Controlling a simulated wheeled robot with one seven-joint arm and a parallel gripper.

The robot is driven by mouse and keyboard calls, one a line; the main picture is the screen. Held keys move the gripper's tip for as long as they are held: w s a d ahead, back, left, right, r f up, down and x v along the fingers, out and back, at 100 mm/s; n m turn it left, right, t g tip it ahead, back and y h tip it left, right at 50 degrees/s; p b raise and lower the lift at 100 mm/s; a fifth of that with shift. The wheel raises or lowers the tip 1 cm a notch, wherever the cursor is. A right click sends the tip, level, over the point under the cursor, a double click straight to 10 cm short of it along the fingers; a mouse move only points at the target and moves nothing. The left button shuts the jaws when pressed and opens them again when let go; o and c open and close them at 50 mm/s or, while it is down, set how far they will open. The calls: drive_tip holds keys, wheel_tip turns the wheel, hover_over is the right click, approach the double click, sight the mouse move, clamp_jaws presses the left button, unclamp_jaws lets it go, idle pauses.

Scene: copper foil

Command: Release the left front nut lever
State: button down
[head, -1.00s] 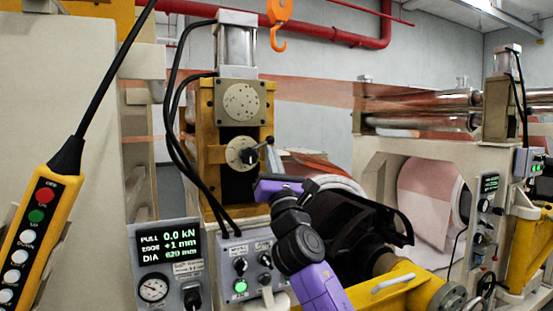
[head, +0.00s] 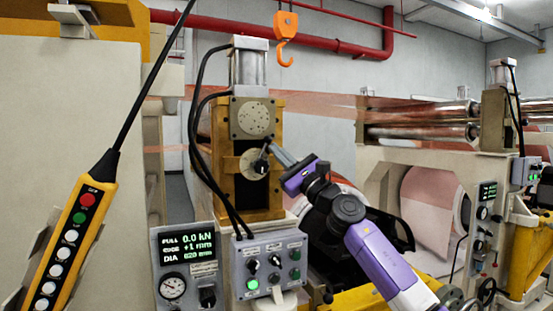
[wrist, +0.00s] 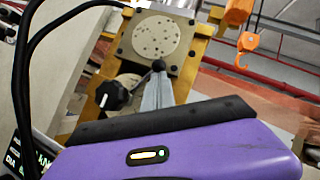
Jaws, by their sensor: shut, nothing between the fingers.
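The nut lever (head: 263,156) is a short dark lever on a round pale disc, on the front of a yellow housing. Its black ball end (wrist: 158,65) points up and right from the black hub (wrist: 112,95) in the wrist view. My gripper (head: 271,147) has its grey fingers together, with the tips right at the ball end. In the wrist view the fingers (wrist: 157,80) point up at the ball from just below. I cannot tell whether they touch it. The lever's arm is partly hidden behind the fingertips in the head view.
A grey control box (head: 269,262) and a display panel (head: 187,262) stand below the housing. Black hoses (head: 197,120) hang left of it. A yellow pendant (head: 73,245) hangs at the left. An orange hook (head: 286,40) hangs above. A copper roll (head: 433,205) is at the right.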

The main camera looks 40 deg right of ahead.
drive_tip(key=shift+w+a+r+n+g+y+b, duration=0.1)
drive_tip(key=shift+a+r+n+g+y+b, duration=0.4)
drive_tip(key=shift+n, duration=0.75)
drive_tip(key=shift+w+a+r+n+g+y+b, duration=0.1)
drive_tip(key=shift+a+r+n+g+y+b, duration=0.1)
drive_tip(key=shift+n+g+y+b, duration=0.8)
drive_tip(key=shift+w+a+r+n+g+y+b, duration=0.1)
drive_tip(key=shift+a+r+n+g+y, duration=0.3)
drive_tip(key=shift+n, duration=1.15)
drive_tip(key=shift+f, duration=0.1)
drive_tip(key=shift+f, duration=0.1)
